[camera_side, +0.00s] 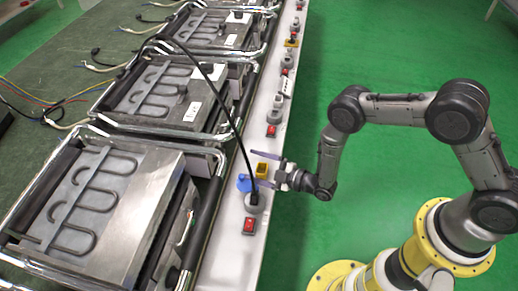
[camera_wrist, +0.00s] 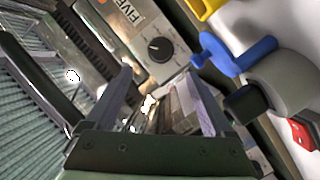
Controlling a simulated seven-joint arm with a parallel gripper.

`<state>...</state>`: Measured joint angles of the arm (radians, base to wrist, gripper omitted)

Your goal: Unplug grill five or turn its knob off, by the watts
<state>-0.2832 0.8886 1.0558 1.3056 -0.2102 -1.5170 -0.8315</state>
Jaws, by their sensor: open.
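A black plug (camera_wrist: 246,103) sits in a grey round socket (camera_wrist: 285,83) at the right; in the side view, a black cable (camera_side: 236,135) runs from this plug up over the grills. My gripper (camera_side: 262,169) is open and empty above the white strip, close to the plug. Its fingers also frame the wrist view (camera_wrist: 165,88). No watts reading is legible.
A blue cover (camera_wrist: 237,54), a yellow piece (camera_side: 263,169) and a red switch (camera_side: 249,225) sit near the plug on the white strip (camera_side: 225,240). Several grills with chrome frames line the left, the nearest grill (camera_side: 100,205) largest. Green floor (camera_side: 350,40) is clear at the right.

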